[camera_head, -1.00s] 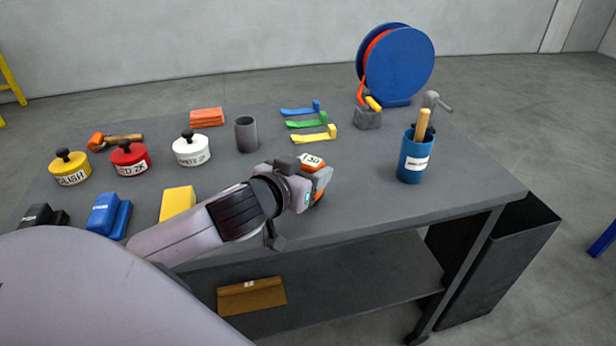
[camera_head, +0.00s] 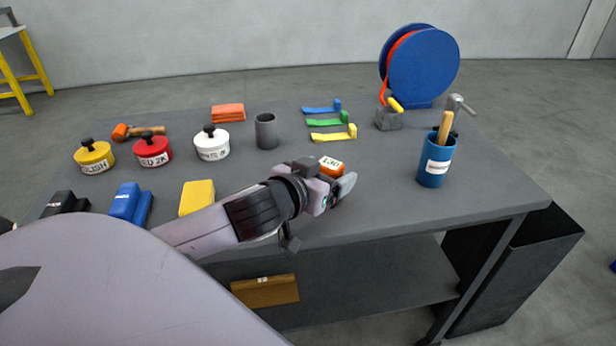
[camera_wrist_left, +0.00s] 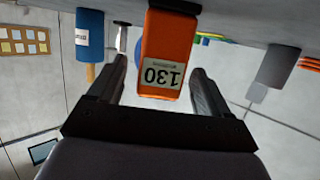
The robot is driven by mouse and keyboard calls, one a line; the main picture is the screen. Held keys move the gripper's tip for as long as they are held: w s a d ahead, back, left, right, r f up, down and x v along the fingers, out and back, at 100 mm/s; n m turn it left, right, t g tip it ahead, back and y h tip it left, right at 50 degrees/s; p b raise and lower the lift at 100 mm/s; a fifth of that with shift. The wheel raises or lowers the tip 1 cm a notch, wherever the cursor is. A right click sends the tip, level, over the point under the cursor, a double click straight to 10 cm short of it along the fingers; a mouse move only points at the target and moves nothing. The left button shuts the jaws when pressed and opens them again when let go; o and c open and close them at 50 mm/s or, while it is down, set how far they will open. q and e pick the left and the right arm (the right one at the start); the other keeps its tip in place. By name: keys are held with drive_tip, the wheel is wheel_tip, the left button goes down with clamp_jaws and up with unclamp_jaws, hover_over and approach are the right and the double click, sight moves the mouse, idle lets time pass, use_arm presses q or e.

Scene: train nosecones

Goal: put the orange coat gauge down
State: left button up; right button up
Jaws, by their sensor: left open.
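The orange coat gauge (camera_head: 331,166) has a pale face reading 130. It sits on the dark grey table (camera_head: 400,215), just beyond my left gripper (camera_head: 343,187). In the left wrist view the gauge (camera_wrist_left: 166,52) appears upside down, between the two fingers of the left gripper (camera_wrist_left: 163,85), with a gap on each side. The left gripper is open and does not hold the gauge. In the head view the gripper partly hides the gauge's lower part. My right gripper is not in view.
A blue cup of tools (camera_head: 436,165) stands to the right. A grey cup (camera_head: 266,131), a yellow block (camera_head: 197,197) and a white lidded pot (camera_head: 212,146) stand to the left. Coloured hooked strips (camera_head: 330,118) lie behind.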

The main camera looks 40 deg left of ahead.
use_arm(q)
drive_tip(key=v, duration=0.5)
drive_tip(key=shift+s+r, duration=0.1)
drive_tip(key=shift+s, duration=0.25)
drive_tip(key=shift+p+v, duration=2.85)
drive_tip(key=shift+p, duration=0.95)
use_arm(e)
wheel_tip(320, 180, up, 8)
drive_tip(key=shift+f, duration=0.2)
use_arm(q)
drive_tip(key=shift+d, duration=0.15)
